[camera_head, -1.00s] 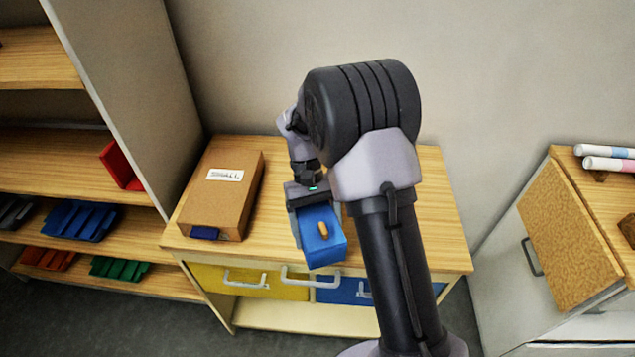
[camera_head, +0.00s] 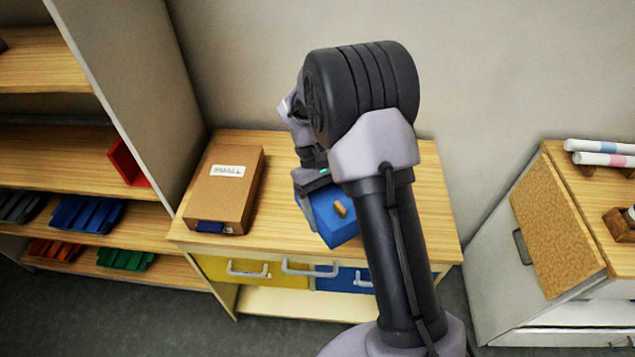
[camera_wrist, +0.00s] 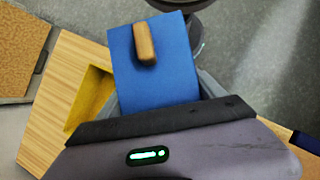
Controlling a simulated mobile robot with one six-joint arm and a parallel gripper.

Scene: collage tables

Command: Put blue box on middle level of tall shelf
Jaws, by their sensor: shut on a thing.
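The blue box (camera_head: 334,222) has a small wooden knob on its face. My gripper (camera_head: 315,190) is shut on it and holds it over the front part of the low cabinet, tilted in the head view. In the wrist view the blue box (camera_wrist: 155,75) sits between the fingers of my gripper (camera_wrist: 160,100), knob towards the camera. The tall shelf (camera_head: 60,160) stands at the left, with several wooden levels; its upper part is cut off by the frame. My arm hides part of the cabinet top.
The low cabinet (camera_head: 270,150) carries a brown cardboard box (camera_head: 225,190) at its left. A red bookend-like piece (camera_head: 128,162) stands on a shelf level. Blue trays (camera_head: 86,213) and other coloured trays lie lower.

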